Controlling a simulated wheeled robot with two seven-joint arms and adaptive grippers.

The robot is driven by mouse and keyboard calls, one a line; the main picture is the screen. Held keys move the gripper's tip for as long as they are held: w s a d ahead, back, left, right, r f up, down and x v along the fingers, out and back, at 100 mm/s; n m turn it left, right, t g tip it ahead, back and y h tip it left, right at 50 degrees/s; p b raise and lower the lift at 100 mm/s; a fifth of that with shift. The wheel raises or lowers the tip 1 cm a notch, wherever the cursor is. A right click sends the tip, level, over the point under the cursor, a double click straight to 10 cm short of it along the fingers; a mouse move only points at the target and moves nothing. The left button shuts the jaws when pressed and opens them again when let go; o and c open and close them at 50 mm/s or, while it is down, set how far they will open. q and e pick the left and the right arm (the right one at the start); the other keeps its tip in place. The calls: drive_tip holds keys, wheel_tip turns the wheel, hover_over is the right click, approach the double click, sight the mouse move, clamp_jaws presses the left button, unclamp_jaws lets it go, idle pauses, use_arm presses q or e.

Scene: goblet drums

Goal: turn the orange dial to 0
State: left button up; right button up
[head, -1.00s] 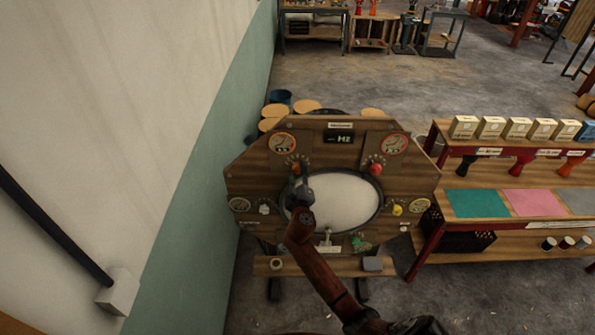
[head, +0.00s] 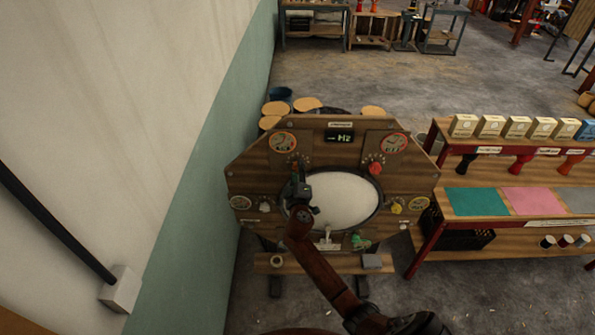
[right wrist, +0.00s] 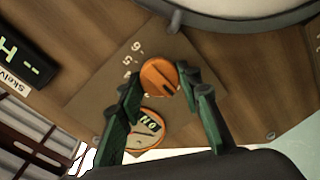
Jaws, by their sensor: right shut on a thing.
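The orange dial (right wrist: 158,77) is a round knob with a dark mark, on a wooden panel. In the right wrist view it sits between the fingers of my right gripper (right wrist: 162,84), which is shut on it. Numbers such as 5 and 6 show beside it; the 0 cannot be made out. In the head view my right gripper (head: 298,179) is at the upper left of the drum panel (head: 258,180) and covers much of the dial. My left gripper is out of view.
A red knob (head: 375,169), a yellow knob (head: 396,209) and a white knob (head: 265,208) are on the same panel, around a large pale drumhead (head: 345,200). A small display (head: 339,136) shows Hz. A shelf with boxes (head: 490,126) stands at right.

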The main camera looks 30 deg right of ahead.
drive_tip(key=o, duration=1.2)
drive_tip(key=shift+c, duration=0.2)
drive_tip(key=v, duration=1.2)
